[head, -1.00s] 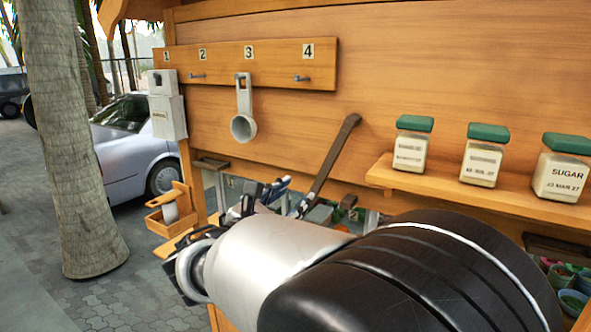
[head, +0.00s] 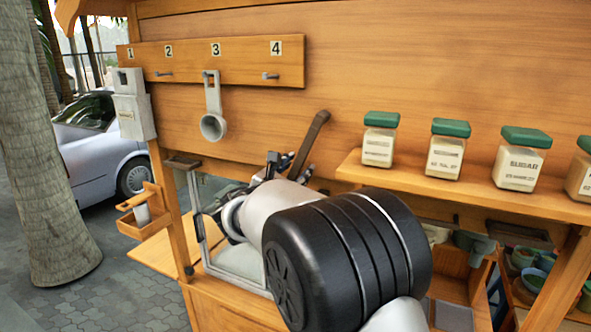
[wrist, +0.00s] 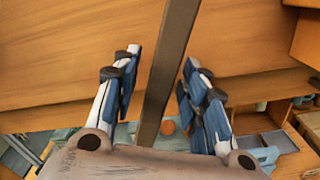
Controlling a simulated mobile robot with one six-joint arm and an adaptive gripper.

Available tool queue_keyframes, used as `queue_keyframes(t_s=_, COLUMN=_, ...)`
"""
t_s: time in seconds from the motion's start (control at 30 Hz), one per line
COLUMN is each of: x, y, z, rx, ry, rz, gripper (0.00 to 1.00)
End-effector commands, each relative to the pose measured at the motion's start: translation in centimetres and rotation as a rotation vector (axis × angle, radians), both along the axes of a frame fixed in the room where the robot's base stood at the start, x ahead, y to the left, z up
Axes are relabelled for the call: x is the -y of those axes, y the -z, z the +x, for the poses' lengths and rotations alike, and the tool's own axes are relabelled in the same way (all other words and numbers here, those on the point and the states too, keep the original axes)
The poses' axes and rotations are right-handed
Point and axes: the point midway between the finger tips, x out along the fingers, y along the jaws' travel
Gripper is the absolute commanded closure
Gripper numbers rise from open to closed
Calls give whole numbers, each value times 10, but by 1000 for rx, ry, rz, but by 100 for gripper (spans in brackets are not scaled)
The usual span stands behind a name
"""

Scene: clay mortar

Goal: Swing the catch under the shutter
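A long dark brown bar (head: 314,137), which I take for the catch, slants up across the front of the large wooden panel (head: 400,60), which looks like the shutter. In the head view its lower end is hidden behind my arm. My gripper (head: 288,165) is at the bar's lower visible part. In the wrist view the bar (wrist: 170,60) runs between the two blue-padded fingers of my gripper (wrist: 161,62). The fingers are apart, with a gap on each side of the bar; no contact shows.
A shelf (head: 470,196) with several green-lidded jars stands right of the bar. A numbered peg board (head: 240,65) holds a pale scoop (head: 212,110) at upper left. Containers lie below on the right.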

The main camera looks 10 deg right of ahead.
Motion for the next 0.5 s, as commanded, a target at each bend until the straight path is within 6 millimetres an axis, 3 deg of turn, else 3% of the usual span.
queue_keyframes(t_s=0.2, x=0, y=0, z=0, rx=0, ry=0, rz=0, gripper=61)
queue_keyframes(t_s=0.5, x=0, y=0, z=0, rx=0, ry=1, rz=0, gripper=81)
